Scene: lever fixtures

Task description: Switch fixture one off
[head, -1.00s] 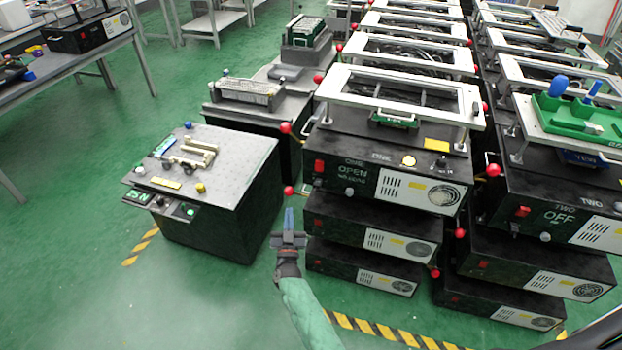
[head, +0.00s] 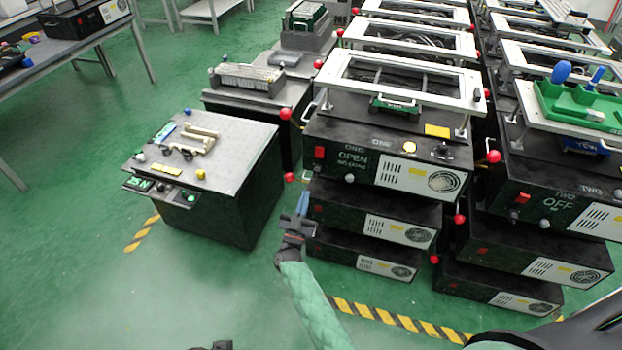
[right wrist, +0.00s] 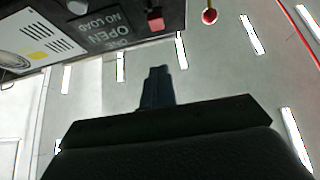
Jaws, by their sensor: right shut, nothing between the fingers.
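Fixture one (head: 330,131) is a black box marked ONE, with OPEN on its front, a red rocker switch (head: 319,152) and a lit amber lamp (head: 409,147). A lever with a red ball (head: 285,113) stands out at its left side. In the right wrist view the front panel (right wrist: 100,38) appears upside down, with a red ball (right wrist: 209,16) beside it. My right gripper (head: 302,203) is shut and empty, in front of the stack and below the upper ball. It also shows in the right wrist view (right wrist: 158,75). A dark piece at the bottom edge may be my left gripper (head: 221,345).
Fixture two (head: 548,196), reading OFF, stands to the right with its own red ball (head: 493,156). Another red ball (head: 290,177) belongs to the box under fixture one. A grey-topped station (head: 225,148) is at left. Green floor lies open in front.

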